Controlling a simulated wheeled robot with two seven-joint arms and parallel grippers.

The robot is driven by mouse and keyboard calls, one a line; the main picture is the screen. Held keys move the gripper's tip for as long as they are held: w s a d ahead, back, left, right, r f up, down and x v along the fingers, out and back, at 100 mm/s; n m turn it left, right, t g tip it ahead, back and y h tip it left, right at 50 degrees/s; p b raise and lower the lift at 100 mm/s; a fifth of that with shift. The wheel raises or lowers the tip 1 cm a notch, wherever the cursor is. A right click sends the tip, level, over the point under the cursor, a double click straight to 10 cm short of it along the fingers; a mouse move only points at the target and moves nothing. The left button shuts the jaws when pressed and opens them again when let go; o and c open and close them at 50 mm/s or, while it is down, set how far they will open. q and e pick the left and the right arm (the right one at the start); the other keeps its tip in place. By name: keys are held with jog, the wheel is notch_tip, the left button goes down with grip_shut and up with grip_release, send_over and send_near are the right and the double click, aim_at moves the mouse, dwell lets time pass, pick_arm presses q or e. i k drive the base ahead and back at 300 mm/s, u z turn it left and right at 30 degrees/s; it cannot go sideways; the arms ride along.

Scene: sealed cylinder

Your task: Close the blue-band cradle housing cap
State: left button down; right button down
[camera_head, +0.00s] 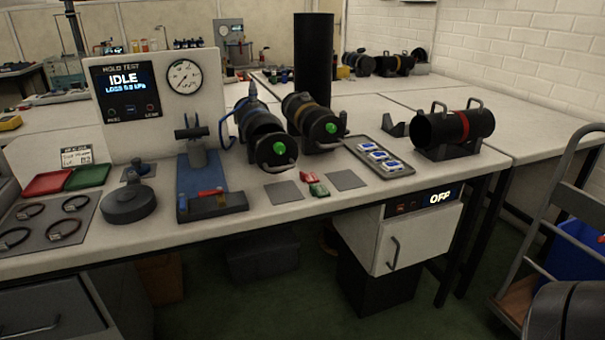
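A black cylindrical housing (262,122) lies in a cradle at the middle of the bench, with a blue hose beside it; I take it for the blue-band one, but its band is hard to make out. Its dark end cap (268,155) with a green round mark is at the front end, facing me. I cannot tell whether the cap is fully seated. A second housing (303,108) with an orange-brown band and a similar green-marked cap (324,133) lies just to the right.
A red-banded housing (430,131) lies at right, near a parts tray (368,142). A tall black cylinder (313,60) stands behind. A blue-based fixture (190,180), round black part (131,207) and IDLE test panel (145,100) are left. A cart (560,215) stands right.

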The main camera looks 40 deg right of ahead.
aim_at(266, 158)
jog(key=z, duration=3)
jog(key=i, duration=0.7)
jog(key=u, duration=2.2)
